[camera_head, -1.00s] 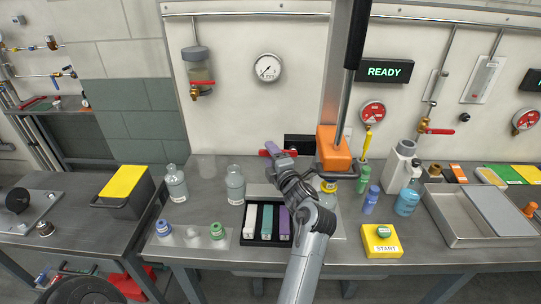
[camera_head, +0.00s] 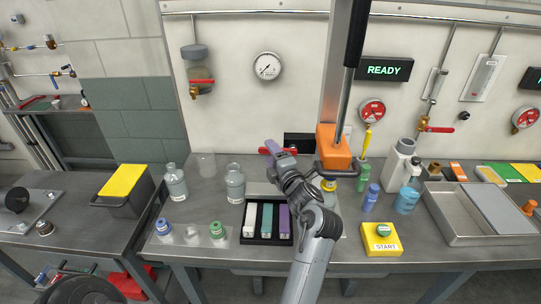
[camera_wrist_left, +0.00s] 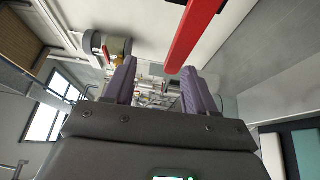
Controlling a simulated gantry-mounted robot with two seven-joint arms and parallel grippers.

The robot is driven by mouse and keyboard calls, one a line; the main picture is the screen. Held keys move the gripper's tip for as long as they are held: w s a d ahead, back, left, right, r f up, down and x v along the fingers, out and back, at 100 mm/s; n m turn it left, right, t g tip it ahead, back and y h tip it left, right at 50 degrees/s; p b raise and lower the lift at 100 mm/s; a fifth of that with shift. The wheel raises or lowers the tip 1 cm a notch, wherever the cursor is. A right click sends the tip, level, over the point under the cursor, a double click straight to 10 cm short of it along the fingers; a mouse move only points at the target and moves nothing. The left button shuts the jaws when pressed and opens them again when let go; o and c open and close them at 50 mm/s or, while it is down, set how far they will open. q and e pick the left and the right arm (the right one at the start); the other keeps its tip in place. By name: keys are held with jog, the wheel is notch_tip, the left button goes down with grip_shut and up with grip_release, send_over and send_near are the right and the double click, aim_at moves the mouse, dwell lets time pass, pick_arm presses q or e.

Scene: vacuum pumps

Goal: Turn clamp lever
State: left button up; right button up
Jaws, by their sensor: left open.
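My left gripper (camera_head: 271,147) is right at the lever in the head view, with purple fingers. In the left wrist view the fingers (camera_wrist_left: 158,82) are apart with nothing between them. The red lever (camera_wrist_left: 193,38) crosses the upper right there, above and ahead of the right-hand finger. I cannot tell whether they touch. My right gripper is not in view.
An orange block (camera_head: 333,150) with a tall rod stands right of my gripper. A black tray (camera_head: 262,240) with boxes lies beside my forearm. Glass bottles (camera_head: 235,185) stand left, a yellow START button box (camera_head: 381,240) right. The sign (camera_head: 384,70) reads READY.

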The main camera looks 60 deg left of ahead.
pick_arm(q)
jog(key=shift+w+d+f+m+t, duration=0.15)
jog(key=shift+w+d+f, duration=0.1)
jog(key=shift+d+f, duration=0.25)
jog(key=shift+w+d+f+m+t, duration=0.2)
jog(key=shift+d+f, duration=0.2)
jog(key=shift+f, duration=0.2)
jog(key=a, duration=0.1)
jog(key=w+a+f+b, duration=0.1)
jog(key=a+b, duration=0.1)
jog(key=shift+w+a+f, duration=0.15)
jog(key=shift+a+f, duration=0.1)
jog(key=shift+a, duration=0.15)
jog(key=o, duration=0.4)
jog(key=shift+o, duration=1.3)
jog(key=shift+a, duration=0.2)
jog(key=shift+r, duration=0.1)
jog(key=shift+d, duration=0.1)
